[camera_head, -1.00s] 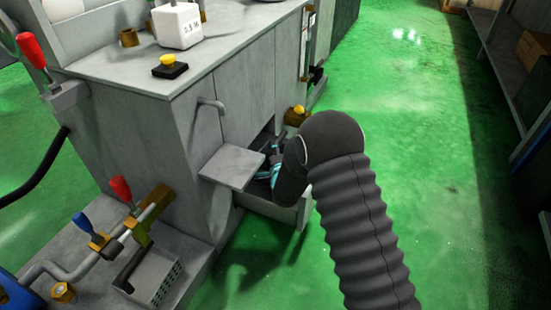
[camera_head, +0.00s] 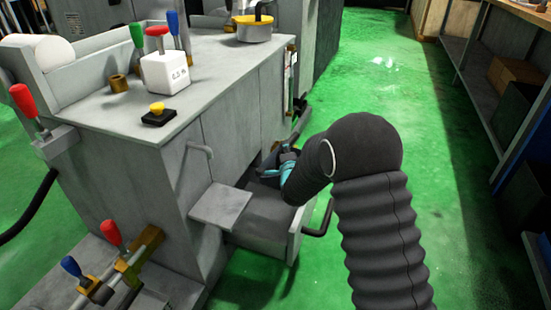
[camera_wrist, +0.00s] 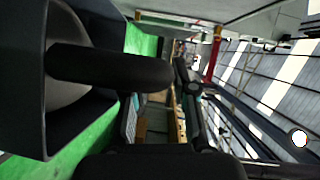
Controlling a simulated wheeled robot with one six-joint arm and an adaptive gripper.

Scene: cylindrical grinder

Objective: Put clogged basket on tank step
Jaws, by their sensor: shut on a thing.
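My gripper (camera_head: 282,168) is at the opening in the grey cabinet's side, above the open drawer (camera_head: 262,215). In the wrist view, it (camera_wrist: 188,92) is shut on a dark handled thing (camera_wrist: 110,65). A thick black bar runs left from the fingers to a large dark rounded body. I cannot tell surely whether this is the clogged basket; the head view mostly hides it behind my arm. A small flat grey step (camera_head: 221,205) juts from the cabinet, left of the gripper, with a clear top. A low grey ledge (camera_head: 50,295) is at lower left.
Red and blue valve levers (camera_head: 100,258) stand over the low ledge. The drawer's dark handle (camera_head: 320,218) sticks out on the right. The cabinet top (camera_head: 215,85) bears a white block (camera_head: 165,72) and a yellow button (camera_head: 158,112). Green floor (camera_head: 440,200) is clear to the right.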

